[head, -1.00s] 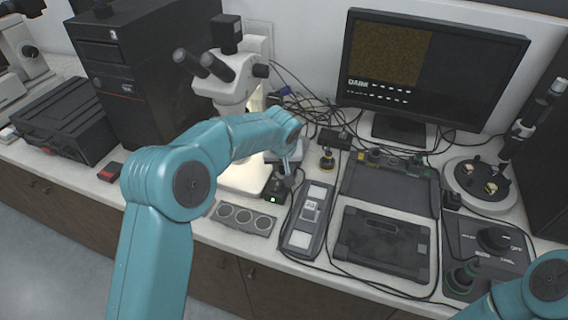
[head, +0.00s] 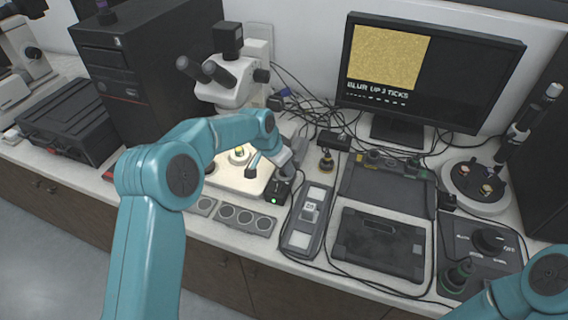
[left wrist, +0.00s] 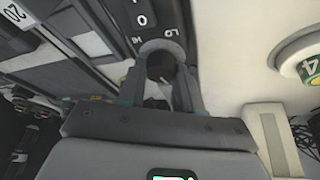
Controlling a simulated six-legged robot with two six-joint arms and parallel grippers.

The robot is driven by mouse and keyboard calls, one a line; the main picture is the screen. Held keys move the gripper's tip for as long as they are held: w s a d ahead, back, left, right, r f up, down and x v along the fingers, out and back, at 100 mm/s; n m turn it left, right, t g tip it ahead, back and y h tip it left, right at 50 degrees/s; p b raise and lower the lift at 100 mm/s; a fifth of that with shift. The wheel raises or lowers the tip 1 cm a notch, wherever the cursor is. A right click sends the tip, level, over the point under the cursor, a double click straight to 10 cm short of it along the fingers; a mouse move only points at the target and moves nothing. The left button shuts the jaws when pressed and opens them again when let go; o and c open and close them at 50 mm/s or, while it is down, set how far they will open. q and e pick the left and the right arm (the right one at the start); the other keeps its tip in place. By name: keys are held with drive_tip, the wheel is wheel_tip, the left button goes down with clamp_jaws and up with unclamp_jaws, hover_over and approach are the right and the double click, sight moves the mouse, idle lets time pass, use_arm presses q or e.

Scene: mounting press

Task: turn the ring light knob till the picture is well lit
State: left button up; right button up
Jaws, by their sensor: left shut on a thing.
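The ring light control box (head: 276,194) is small and black with a green light, at the front right corner of the microscope base. My left gripper (head: 285,172) is over its top. In the left wrist view the gripper (left wrist: 160,75) is shut on the dark round knob (left wrist: 160,66), one finger on each side, with white scale marks beyond it. The monitor (head: 430,70) shows a bright, grainy yellow picture (head: 388,57) with text that seems to read "BLUR UP" and a number of ticks. My right gripper is out of view.
The microscope (head: 238,78) stands behind my left arm, its base (head: 228,180) brightly lit. A grey panel with round dials (head: 243,218) lies in front. A long grey device (head: 306,218) and a dark tray (head: 382,243) lie to the right. Cables run behind.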

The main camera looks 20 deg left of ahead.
use_arm(q)
drive_tip(key=shift+a+r+m+h, duration=0.15)
drive_tip(key=shift+m+h, duration=0.15)
drive_tip(key=shift+m, duration=0.7)
drive_tip(key=shift+g, duration=0.3)
drive_tip(key=o, duration=1)
drive_tip(key=shift+s, duration=0.1)
drive_tip(key=shift+s+r, duration=0.1)
drive_tip(key=shift+b+v, duration=0.55)
drive_tip(key=shift+v, duration=3.2)
